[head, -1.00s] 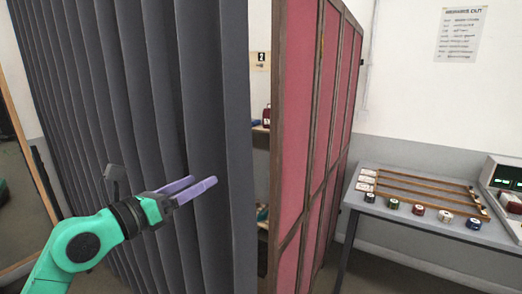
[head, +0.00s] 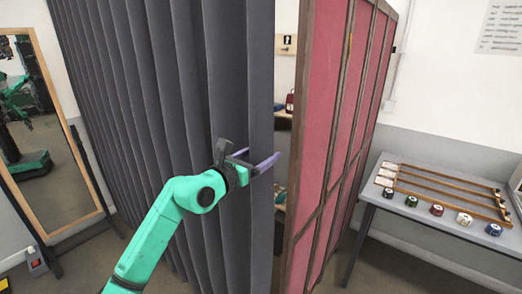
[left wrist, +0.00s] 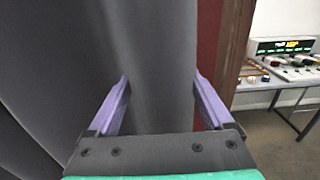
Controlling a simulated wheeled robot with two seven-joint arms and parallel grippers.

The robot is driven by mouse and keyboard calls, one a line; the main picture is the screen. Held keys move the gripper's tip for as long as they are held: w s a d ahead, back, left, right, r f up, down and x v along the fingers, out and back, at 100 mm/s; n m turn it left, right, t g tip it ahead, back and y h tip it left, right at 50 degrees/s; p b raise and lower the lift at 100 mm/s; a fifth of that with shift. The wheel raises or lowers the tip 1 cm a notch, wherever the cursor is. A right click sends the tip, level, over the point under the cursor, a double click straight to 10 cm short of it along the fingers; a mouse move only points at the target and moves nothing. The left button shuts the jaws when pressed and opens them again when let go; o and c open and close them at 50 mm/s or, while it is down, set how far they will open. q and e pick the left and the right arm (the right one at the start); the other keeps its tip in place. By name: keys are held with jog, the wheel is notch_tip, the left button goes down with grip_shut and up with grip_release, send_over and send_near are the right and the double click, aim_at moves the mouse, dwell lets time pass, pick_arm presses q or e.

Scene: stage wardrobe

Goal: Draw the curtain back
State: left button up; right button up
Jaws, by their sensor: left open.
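The dark grey pleated curtain (head: 170,110) hangs across the left and middle of the head view. Its free right edge (head: 260,80) hangs beside a narrow gap before the pink folding screen. My left gripper (head: 265,160) is open at this edge, its purple fingers pointing right. In the left wrist view, the fingers of my left gripper (left wrist: 160,90) stand apart with the curtain's edge fold (left wrist: 155,60) between or just beyond them; I cannot tell which. My right gripper is not in view.
The pink folding screen (head: 335,110) stands right of the gap, close to my fingertips. Shelf items show through the gap. A table (head: 410,212) with wooden rails and several coloured spools stands at right. A framed mirror (head: 45,130) stands at left.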

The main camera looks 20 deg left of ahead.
pick_arm(q)
grip_shut()
